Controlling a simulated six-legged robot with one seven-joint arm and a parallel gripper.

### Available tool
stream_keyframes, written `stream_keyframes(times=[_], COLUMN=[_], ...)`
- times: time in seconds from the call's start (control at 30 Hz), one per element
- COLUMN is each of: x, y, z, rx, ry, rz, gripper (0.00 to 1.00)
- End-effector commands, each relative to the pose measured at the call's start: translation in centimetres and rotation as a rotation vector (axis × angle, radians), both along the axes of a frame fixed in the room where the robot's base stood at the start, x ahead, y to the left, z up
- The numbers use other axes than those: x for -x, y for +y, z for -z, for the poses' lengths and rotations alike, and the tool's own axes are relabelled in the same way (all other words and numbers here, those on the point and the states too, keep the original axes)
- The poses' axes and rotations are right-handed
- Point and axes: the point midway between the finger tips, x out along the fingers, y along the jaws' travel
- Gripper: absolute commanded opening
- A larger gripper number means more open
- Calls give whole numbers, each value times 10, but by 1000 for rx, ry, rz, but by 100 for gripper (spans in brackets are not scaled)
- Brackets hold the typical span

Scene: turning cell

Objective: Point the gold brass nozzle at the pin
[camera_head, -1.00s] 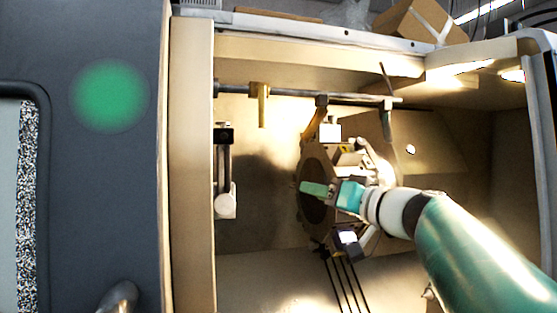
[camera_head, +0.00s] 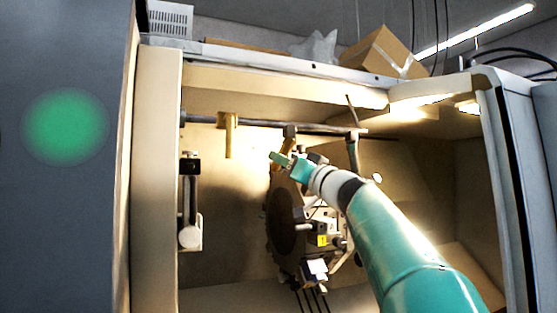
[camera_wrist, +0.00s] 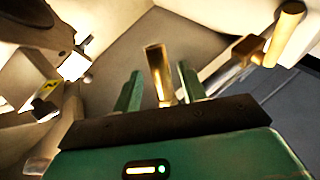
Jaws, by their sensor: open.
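The gold brass nozzle (camera_head: 228,135) hangs down from the horizontal bar inside the machine in the head view. In the wrist view the nozzle (camera_wrist: 157,70) appears between and beyond the two green fingers. The gripper's fingers (camera_wrist: 160,74) stand on either side of the nozzle in the wrist picture; contact is not seen.
The tool turret (camera_head: 283,220) stands below my gripper, with tool blocks on its right side. The horizontal bar (camera_head: 270,124) crosses above. The machine's left wall (camera_head: 157,180) is close to the nozzle. Open room lies between nozzle and turret.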

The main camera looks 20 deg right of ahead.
Motion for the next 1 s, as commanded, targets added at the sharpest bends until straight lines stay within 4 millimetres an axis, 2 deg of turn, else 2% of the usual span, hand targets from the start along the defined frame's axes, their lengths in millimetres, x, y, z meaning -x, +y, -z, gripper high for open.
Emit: stream_keyframes(times=[0.1, 0.2, 0.5, 0.7, 0.73, 1.0], x=[-14, -19, -21, -21, -21, -21], y=[5, 7, 7, 7, 7, 7], z=[-5, -8, -9, -9, -9, -9], rx=[1, -1, 0, 0, 0, 9], ry=[0, 0, 0, 0, 0, 0], rz=[-1, -1, 0, 0, 0, 3], gripper=[42, 42, 42, 2, 0, 0])
